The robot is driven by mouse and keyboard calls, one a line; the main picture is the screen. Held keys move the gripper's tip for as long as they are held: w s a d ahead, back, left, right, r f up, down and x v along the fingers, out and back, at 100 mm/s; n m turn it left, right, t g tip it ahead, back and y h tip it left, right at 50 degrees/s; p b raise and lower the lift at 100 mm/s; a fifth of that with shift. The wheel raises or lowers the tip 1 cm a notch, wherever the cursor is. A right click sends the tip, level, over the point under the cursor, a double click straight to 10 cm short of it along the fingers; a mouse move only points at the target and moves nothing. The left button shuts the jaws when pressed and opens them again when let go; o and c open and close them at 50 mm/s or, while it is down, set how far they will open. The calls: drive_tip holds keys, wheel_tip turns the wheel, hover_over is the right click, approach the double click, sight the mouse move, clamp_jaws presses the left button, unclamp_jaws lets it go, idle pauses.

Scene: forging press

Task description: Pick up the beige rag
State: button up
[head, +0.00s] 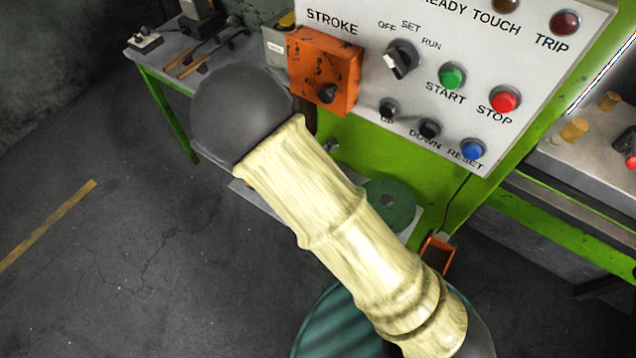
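I cannot make out a beige rag in the head view. My own arm, with a cream ribbed cover and a dark grey ball-shaped joint, runs from the lower right to the upper middle and hides part of the scene behind it. My gripper is not in view.
A control panel (440,75) with an orange STROKE box (338,62) is on the green press. A bench (160,62) with tools stands at upper left, another bench (580,160) at right. A teal drum (325,325) is below. The left floor is clear.

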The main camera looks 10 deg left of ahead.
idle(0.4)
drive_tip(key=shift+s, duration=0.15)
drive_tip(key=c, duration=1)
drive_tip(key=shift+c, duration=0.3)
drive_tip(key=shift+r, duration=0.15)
